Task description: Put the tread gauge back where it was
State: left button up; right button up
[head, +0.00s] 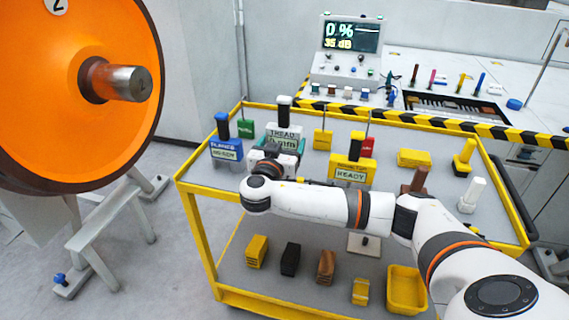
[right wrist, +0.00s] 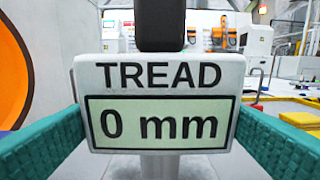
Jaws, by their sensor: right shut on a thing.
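The tread gauge (head: 285,131) is a pale box with a dark grip on top, over the back left of the yellow cart's upper tray (head: 197,179). In the right wrist view its face (right wrist: 158,75) reads "TREAD" and "0 mm", and it stands upright. My right gripper (head: 283,144) is shut on the tread gauge, with a teal finger on each side. The gauge's foot is hidden in the head view, so I cannot tell whether it touches the tray. My left gripper is not in view.
A blue gauge (head: 226,150) stands left of the tread gauge, and a yellow gauge (head: 351,171) marked "READY" stands to its right. A yellow block (head: 414,158) lies farther right. The orange wheel (head: 85,40) is at the left. A striped bench (head: 470,125) is behind the cart.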

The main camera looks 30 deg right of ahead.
notch_tip(320, 180, down, 6)
jog(key=shift+d+f, duration=0.1)
jog(key=shift+f, duration=0.25)
jog(key=o, duration=1.2)
jog(key=shift+o, duration=0.2)
jog(key=shift+r, duration=0.25)
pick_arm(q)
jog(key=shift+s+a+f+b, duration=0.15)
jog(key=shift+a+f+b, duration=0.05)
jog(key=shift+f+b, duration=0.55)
pick_arm(e)
jog(key=v, duration=1.2)
